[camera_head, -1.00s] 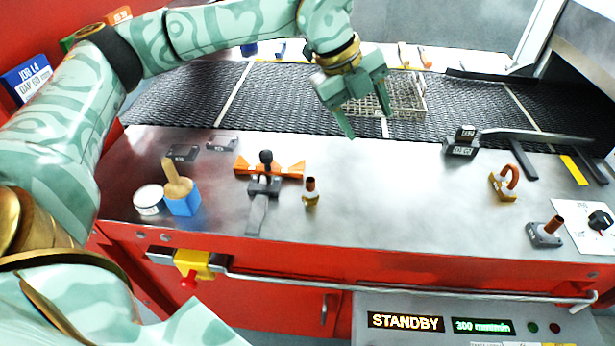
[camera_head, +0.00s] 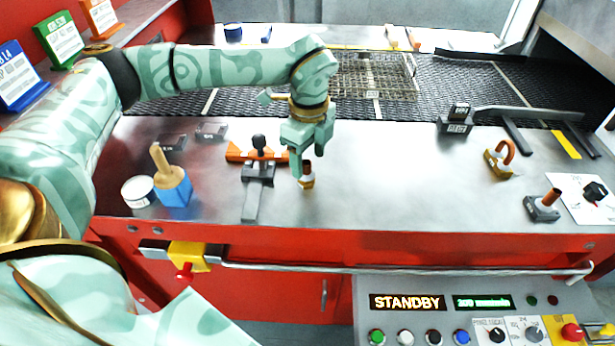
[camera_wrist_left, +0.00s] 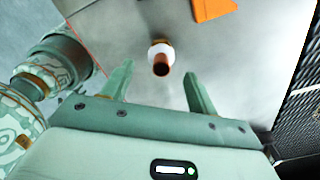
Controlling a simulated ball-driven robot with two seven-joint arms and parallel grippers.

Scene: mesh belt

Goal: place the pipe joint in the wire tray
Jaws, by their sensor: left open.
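A short copper pipe joint with a brass base (camera_head: 307,181) stands upright on the steel worktop, right of the orange-winged clamp. My left gripper (camera_head: 309,164) is open, pointing down over it and partly covering it. In the left wrist view the pipe joint (camera_wrist_left: 161,59) shows end-on just beyond the gap between the open fingertips (camera_wrist_left: 160,72), and nothing is gripped. My right gripper is not in view.
The orange and grey clamp (camera_head: 258,172) stands close left of the pipe joint. A blue block with a wooden-handled brush (camera_head: 174,190) and a white tin (camera_head: 138,191) are farther left. A copper elbow (camera_head: 500,160) and a grey block with a copper stub (camera_head: 543,205) are right. The middle worktop is clear.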

